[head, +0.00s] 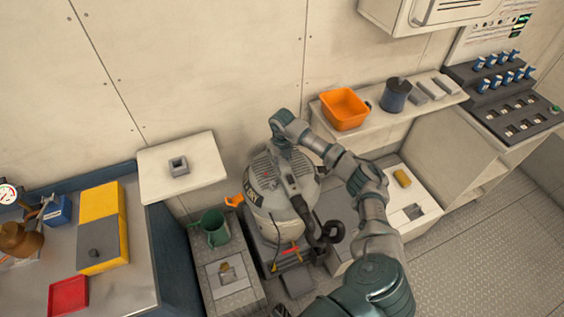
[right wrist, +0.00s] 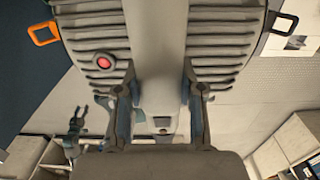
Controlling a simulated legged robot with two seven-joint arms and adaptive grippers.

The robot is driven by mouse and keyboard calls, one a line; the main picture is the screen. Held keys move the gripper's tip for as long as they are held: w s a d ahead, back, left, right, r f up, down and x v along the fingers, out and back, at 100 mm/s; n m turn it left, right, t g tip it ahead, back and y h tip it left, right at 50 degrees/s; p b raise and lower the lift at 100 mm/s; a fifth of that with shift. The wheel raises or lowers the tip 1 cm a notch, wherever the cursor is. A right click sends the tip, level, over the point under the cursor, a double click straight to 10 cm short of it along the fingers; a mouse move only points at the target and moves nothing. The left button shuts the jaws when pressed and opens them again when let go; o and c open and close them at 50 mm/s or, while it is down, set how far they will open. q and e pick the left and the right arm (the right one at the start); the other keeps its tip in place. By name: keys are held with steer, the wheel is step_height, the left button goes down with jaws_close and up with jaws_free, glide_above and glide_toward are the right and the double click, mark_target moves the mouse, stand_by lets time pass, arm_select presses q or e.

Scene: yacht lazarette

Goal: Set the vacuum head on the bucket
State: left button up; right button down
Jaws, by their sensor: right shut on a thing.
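The vacuum head (head: 268,172) is a grey, ribbed, domed lid in the middle of the head view. It shows large in the right wrist view (right wrist: 222,40), with a red button. The pale bucket (head: 275,222) is directly under it; my arm and the dark hose partly cover the join, so I cannot tell whether the head is fully seated. My right gripper (head: 283,147) is above the head, shut on its raised central handle; its fingers (right wrist: 160,108) flank that grey bar. My left gripper is not seen.
A green jug (head: 214,228) stands close left of the bucket. A small white shelf (head: 182,168) holds a grey block. A wall shelf behind right carries an orange bin (head: 344,109) and a dark blue canister (head: 395,95). Bare floor (head: 475,240) lies to the right.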

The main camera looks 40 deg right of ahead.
steer(key=shift+f, duration=0.3)
stand_by(0.5)
steer(key=c, duration=0.6)
jaws_free()
steer(key=shift+c, duration=0.2)
steer(key=shift+s+a+f, duration=0.1)
steer(key=shift+f, duration=0.05)
step_height(320, 180, up, 12)
steer(key=shift+r, duration=0.1)
